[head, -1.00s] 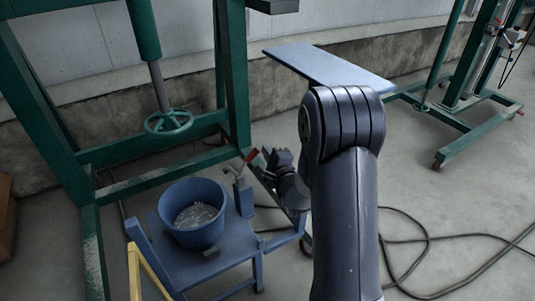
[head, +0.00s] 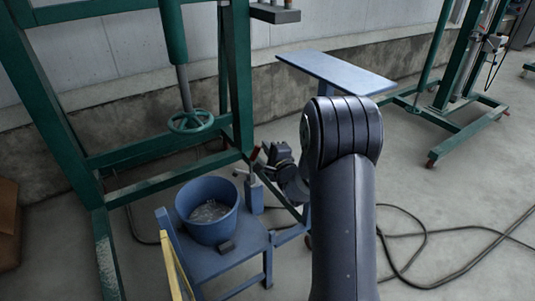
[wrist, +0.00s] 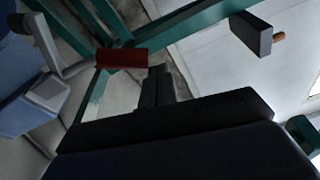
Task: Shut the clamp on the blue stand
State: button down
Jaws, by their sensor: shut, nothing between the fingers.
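The blue stand (head: 262,247) is low and chair-like, at lower middle in the head view. A small clamp (head: 254,196) sits at its back right corner. The clamp's red handle (head: 254,155) stands up; a pale metal lever shows beside it. My gripper (head: 268,153) is just right of the handle, fingers shut and empty. In the wrist view the red handle (wrist: 122,58) lies just left of the tips of my shut gripper (wrist: 156,80). Whether they touch I cannot tell. The clamp's grey metal arm (wrist: 42,42) is at upper left. My arm hides part of the stand's right side.
A blue bucket (head: 207,232) with pale fibres stands on the stand. A green frame (head: 150,157) with a handwheel (head: 190,122) rises behind. A blue board (head: 345,72) is at right, and a black cable (head: 440,275) lies on the floor.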

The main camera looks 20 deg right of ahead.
jog(key=s+a+b, duration=0.2)
jog(key=a, duration=0.5)
jog(key=shift+r, duration=0.45)
jog(key=shift+s+a+f, duration=0.1)
jog(key=shift+s+a, duration=0.05)
jog(key=shift+a, duration=0.1)
